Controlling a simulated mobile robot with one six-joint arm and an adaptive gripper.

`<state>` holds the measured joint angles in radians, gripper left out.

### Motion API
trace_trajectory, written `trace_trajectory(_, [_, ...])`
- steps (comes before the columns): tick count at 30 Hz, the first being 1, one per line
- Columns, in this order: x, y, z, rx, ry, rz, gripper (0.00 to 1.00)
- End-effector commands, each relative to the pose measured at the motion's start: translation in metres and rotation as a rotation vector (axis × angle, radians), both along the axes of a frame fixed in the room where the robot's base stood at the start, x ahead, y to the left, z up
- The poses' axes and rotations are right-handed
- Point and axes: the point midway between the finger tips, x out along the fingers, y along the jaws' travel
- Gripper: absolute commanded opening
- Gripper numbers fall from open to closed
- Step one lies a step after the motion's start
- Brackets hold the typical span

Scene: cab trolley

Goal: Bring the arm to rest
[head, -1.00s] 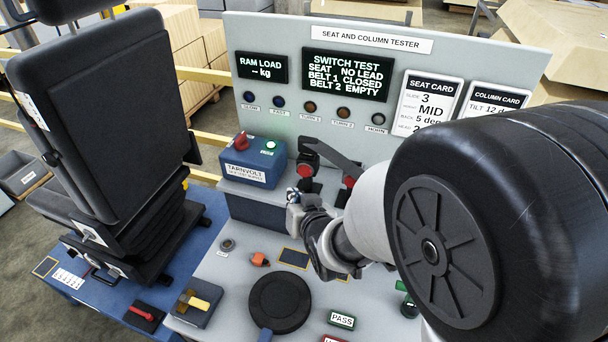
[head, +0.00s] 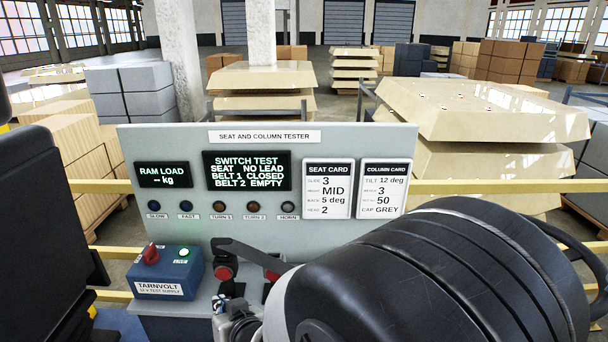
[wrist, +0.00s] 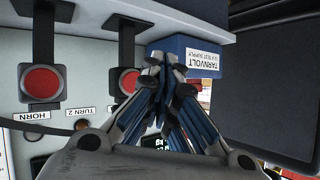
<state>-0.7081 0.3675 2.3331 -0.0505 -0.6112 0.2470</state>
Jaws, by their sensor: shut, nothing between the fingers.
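My gripper (head: 236,318) is at the bottom of the head view, just in front of the tester's panel, partly cut off by the frame edge. In the wrist view my gripper (wrist: 165,72) has its fingers drawn together with nothing between them. Two belt buckles with red buttons stand close by; the left one (wrist: 42,82) and the right one (wrist: 128,82) show in the wrist view. A dark tongue lies at the left buckle (head: 223,272) in the head view. My dark, rounded arm link covers the lower right.
The blue Tarnvolt supply box (head: 168,274) stands left of my gripper, its green lamp lit. The tester panel (head: 350,140) rises behind; its screen (head: 247,171) reads belt 1 closed, belt 2 empty. A black seat (head: 45,230) is at the far left. Yellow rails (head: 490,187) run behind.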

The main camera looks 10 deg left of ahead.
Motion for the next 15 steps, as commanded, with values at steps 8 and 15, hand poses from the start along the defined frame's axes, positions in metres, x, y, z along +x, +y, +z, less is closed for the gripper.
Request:
trace_trajectory(8, [0.010,-0.134,0.059,-0.149,0.099,-0.196,0.00])
trace_trajectory(15, [-0.048,-0.260,0.094,-0.275,0.261,-0.371,0.00])
